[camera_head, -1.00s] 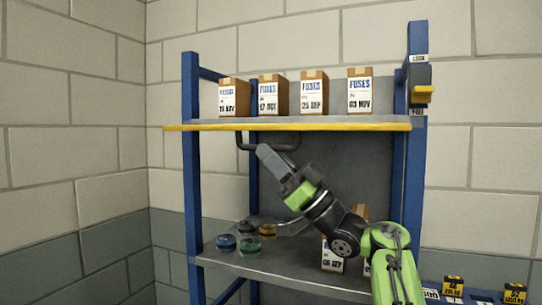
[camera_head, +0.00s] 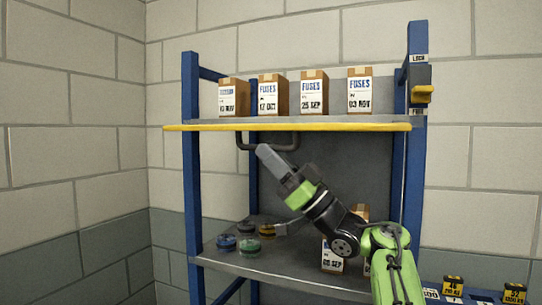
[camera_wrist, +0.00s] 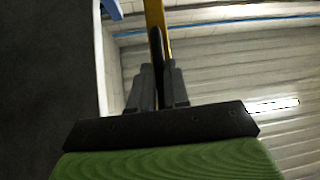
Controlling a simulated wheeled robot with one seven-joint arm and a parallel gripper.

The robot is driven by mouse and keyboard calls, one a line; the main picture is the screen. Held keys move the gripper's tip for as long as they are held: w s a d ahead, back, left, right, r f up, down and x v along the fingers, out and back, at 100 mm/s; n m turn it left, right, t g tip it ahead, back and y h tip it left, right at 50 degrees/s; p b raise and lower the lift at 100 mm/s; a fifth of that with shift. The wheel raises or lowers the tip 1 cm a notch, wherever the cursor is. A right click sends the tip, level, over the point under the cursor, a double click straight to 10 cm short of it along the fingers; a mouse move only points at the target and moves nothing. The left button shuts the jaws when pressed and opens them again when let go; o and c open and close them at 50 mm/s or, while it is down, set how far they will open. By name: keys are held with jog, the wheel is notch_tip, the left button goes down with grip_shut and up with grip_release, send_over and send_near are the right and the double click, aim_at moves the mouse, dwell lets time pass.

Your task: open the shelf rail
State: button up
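The yellow shelf rail (camera_head: 330,126) runs level along the front edge of the upper shelf, from the left post to the right post. A dark U-shaped handle (camera_head: 246,147) hangs below its left part. My gripper (camera_head: 264,150) is at the handle's lower bar, reaching up from the lower right. In the wrist view the rail (camera_wrist: 154,12) shows beyond the fingers. The dark handle (camera_wrist: 157,48) runs between the two grey fingers (camera_wrist: 159,80), which sit close on both sides of it. Part of the handle is hidden behind the fingers.
Several fuse boxes (camera_head: 313,93) stand on the upper shelf behind the rail. A grey unit with a yellow lever (camera_head: 422,93) is on the right post. Coloured round pieces (camera_head: 226,242) and boxes stand on the lower shelf (camera_head: 260,267). Small black-and-yellow boxes (camera_head: 453,286) are lower right.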

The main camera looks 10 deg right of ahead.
jog(key=o, duration=0.4)
jog(key=shift+w+d+f+t, duration=0.15)
jog(key=shift+w+d+t, duration=0.2)
jog(key=shift+w, duration=0.2)
jog(key=shift+o, duration=0.2)
jog(key=b+v, duration=0.9)
jog(key=v, duration=0.6)
jog(key=shift+s+d, duration=0.2)
jog(key=shift+s, duration=0.15)
jog(key=shift+f, duration=0.1)
